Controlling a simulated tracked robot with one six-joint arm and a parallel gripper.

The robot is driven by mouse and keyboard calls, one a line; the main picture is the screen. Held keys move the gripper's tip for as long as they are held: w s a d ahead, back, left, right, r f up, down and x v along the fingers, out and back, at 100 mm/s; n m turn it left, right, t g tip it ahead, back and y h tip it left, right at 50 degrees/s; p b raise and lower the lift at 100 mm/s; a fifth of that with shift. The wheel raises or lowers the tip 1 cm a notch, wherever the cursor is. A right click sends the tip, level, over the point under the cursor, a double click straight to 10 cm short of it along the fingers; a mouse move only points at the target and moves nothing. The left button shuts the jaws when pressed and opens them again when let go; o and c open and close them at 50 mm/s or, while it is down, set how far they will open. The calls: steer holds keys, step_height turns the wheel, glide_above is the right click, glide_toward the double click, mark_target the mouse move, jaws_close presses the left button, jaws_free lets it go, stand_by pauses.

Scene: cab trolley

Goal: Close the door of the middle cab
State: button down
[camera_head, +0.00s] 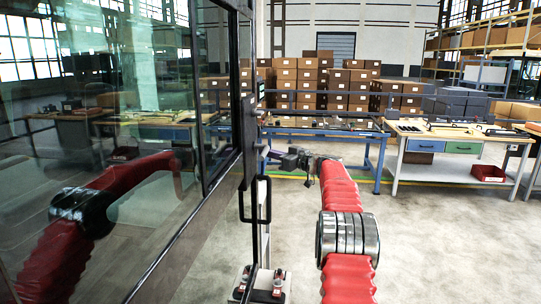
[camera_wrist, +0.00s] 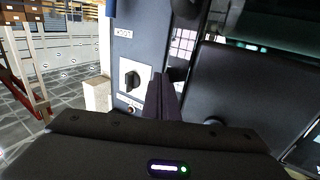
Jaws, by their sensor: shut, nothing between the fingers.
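In the head view a large glass panel in a dark frame (camera_head: 180,240), apparently the cab's door, fills the left side and mirrors my red arm. A black vertical pull handle (camera_head: 265,200) is at its right edge. I cannot tell which cab this is. My gripper (camera_head: 268,154) is shut and empty at the panel's right edge, above the handle; contact cannot be told. A dark padded shape (camera_wrist: 240,90) is on the right.
Workbenches (camera_head: 455,135) and a blue-framed table (camera_head: 376,160) stand behind. Stacked cardboard boxes (camera_head: 310,80) line the back. A small base with red parts (camera_head: 265,283) is on the floor below the handle. The floor (camera_head: 430,240) to the right is clear.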

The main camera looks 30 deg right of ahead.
steer(key=s+d, duration=0.9)
steer(key=d, duration=0.1)
steer(key=shift+d+f, duration=0.15)
steer(key=shift+f, duration=0.1)
